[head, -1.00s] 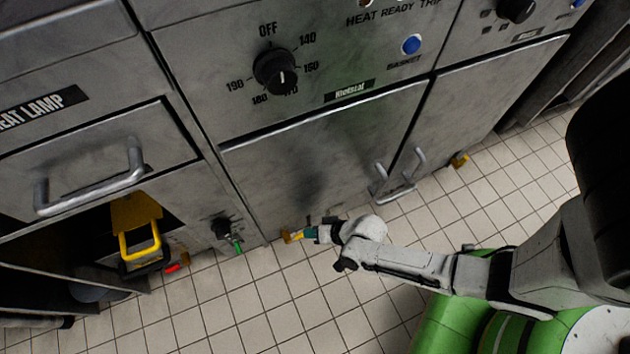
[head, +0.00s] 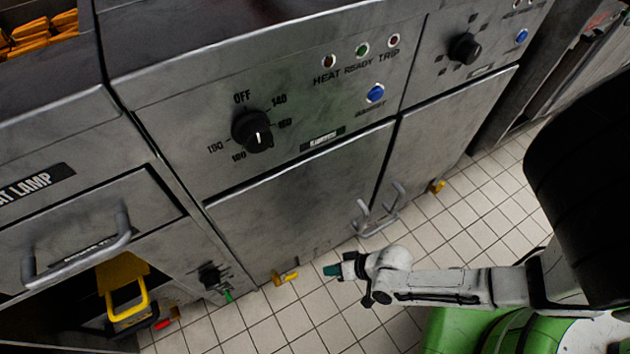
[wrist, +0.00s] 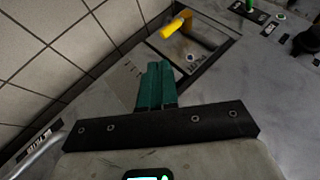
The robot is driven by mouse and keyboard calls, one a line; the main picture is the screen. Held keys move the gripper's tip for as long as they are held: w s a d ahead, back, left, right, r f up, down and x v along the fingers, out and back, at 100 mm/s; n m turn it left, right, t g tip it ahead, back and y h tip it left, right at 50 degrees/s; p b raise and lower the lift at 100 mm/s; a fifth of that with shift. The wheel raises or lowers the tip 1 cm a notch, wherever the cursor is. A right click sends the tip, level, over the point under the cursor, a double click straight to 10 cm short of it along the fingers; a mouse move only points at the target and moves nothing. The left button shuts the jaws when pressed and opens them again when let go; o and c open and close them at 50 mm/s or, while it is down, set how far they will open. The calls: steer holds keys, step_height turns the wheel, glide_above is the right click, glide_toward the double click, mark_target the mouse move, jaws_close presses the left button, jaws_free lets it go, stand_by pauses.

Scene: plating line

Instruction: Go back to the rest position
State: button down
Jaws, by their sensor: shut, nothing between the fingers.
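My gripper (head: 333,270) is low in front of the steel fryer cabinet, above the tiled floor, at the end of my outstretched arm. Its teal fingers are together and empty. In the wrist view the gripper (wrist: 157,66) shows its two teal fingers side by side, pointing towards the cabinet front. A yellow handle (wrist: 175,26) lies beyond the fingertips there, apart from them. In the head view a small yellow-orange handle (head: 286,278) sits at the foot of the cabinet, left of the gripper and not touching it.
The fryer door handles (head: 378,212) stick out above my gripper. A drawer handle (head: 75,258) and a yellow-handled item (head: 125,290) are at left. A black knob (head: 252,131) and blue button (head: 375,93) are on the panel. Tiled floor (head: 470,225) is free at right.

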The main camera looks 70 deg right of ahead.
steer(key=w+a+r+n+g, duration=0.45)
steer(key=a+r+n, duration=0.2)
steer(key=r, duration=0.35)
steer(key=s+d+r+n+g+h+p, duration=0.1)
steer(key=d+r+p, duration=0.1)
steer(key=r+p, duration=1.3)
steer(key=s+d+r+n+g+h+p, duration=0.1)
steer(key=s+d+r+g+p, duration=0.1)
steer(key=r+p, duration=1.3)
step_height(320, 180, up, 14)
steer(key=shift+s+d+f, duration=0.1)
steer(key=shift+s+d, duration=0.05)
